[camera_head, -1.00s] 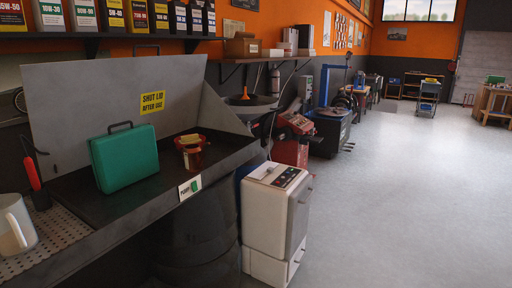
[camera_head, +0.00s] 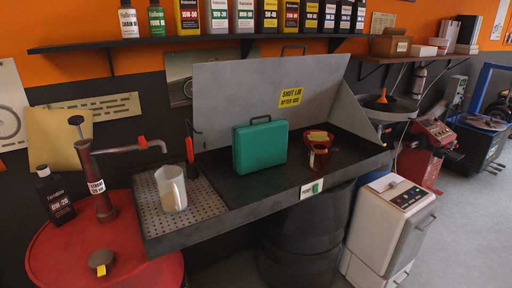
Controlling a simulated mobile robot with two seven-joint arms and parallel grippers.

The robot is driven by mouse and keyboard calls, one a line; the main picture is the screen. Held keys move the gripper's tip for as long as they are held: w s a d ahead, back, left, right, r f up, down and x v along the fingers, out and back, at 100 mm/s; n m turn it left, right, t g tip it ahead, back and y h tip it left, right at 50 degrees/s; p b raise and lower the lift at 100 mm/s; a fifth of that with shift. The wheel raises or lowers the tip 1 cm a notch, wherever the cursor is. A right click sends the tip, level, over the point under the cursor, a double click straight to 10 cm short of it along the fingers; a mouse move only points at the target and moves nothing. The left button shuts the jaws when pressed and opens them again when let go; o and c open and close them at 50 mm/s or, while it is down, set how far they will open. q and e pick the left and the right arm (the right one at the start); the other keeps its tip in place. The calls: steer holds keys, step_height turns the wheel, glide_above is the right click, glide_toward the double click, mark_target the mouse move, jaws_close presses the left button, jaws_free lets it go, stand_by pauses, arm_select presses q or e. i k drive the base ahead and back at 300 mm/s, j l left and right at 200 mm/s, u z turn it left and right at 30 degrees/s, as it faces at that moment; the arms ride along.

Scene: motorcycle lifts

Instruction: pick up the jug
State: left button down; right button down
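The jug (camera_head: 171,189) is a pale, off-white vessel with a handle on its front right side. It stands upright on a perforated metal drain plate (camera_head: 205,207) at the left end of the dark parts-washer basin. Neither of my grippers shows in the view.
A green case (camera_head: 260,148) stands in the basin (camera_head: 235,188), with a red bowl and small can (camera_head: 318,155) to its right. Left is a red drum (camera_head: 60,245) bearing a hand pump (camera_head: 95,180) and dark bottle (camera_head: 55,194). A raised grey lid (camera_head: 230,90) stands behind.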

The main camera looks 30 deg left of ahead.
mark_target(170, 181)
steer(key=k+j+u, duration=0.1)
steer(key=u, duration=1.35)
